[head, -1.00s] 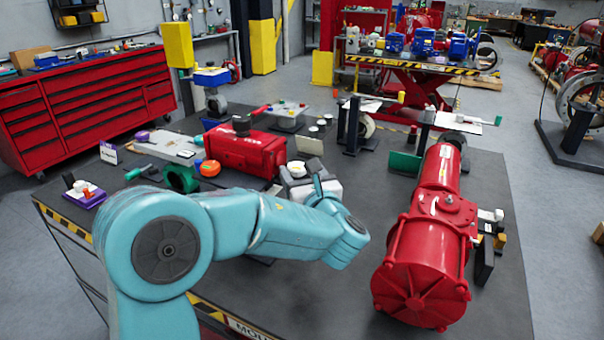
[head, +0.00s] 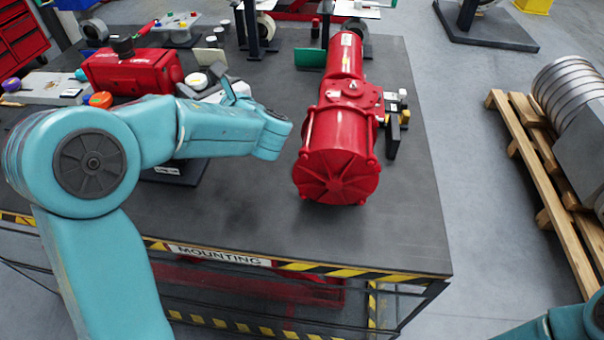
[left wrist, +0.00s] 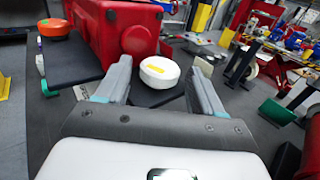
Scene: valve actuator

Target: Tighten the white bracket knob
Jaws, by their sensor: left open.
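The white knob (left wrist: 160,70) is a round white cap with a yellow mark, on a dark plate beside the red actuator box. In the left wrist view it appears between and beyond the tips of my left gripper (left wrist: 159,78). The jaws are open and empty, and the gap to the knob is hard to judge. In the head view, a white round cap (head: 196,80), likely the same knob, is just left of my left gripper (head: 223,84). My forearm partly hides the area below it. My right arm shows at the lower right corner, but its gripper is out of frame.
The red actuator box (head: 128,72) and an orange cap (head: 101,99) are at the left. The bench (head: 400,225) is clear at the front right. A wooden pallet (head: 540,185) lies beyond.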

